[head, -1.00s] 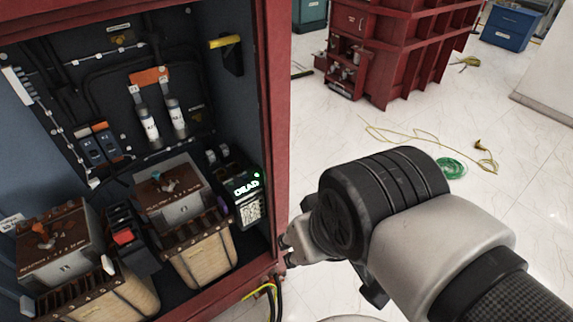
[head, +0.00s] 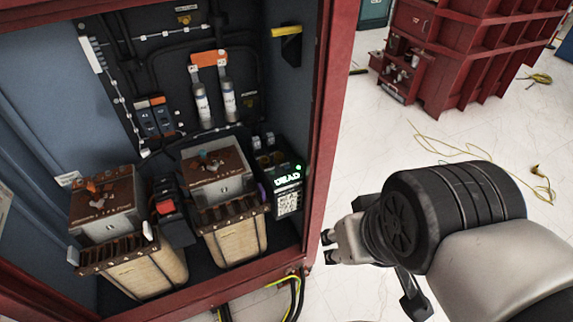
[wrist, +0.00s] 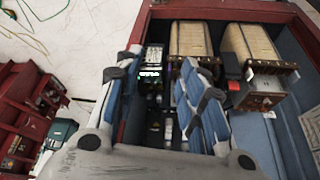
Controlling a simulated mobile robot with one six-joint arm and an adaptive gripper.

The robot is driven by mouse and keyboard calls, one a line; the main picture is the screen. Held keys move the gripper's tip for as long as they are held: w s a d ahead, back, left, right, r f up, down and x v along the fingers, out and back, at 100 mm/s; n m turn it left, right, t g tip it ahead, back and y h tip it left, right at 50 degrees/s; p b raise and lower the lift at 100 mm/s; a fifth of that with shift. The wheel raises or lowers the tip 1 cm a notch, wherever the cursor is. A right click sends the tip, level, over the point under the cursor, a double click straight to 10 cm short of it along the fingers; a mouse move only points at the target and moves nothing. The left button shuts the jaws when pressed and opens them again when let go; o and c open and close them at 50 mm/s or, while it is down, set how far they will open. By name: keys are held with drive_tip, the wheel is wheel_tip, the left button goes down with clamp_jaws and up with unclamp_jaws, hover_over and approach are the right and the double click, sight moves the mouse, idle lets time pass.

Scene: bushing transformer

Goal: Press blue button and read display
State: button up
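A black device with a lit green display reading "DEAD" (head: 287,177) stands at the right of the open red cabinet, with a white printed code below the display. The display also shows in the wrist view (wrist: 150,73), between my fingers. A small purple-blue spot (head: 262,190) is on the device's left side; I cannot tell whether it is the blue button. My gripper (head: 328,247) is just outside the cabinet's right edge, apart from the device.
The cabinet's red right post (head: 325,130) stands between my gripper and the interior. Two transformers (head: 235,238) (head: 145,275) and a black unit with a red switch (head: 166,207) fill the cabinet floor. Cables (head: 295,290) hang below the sill.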

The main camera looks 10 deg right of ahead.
clamp_jaws()
idle(1.4)
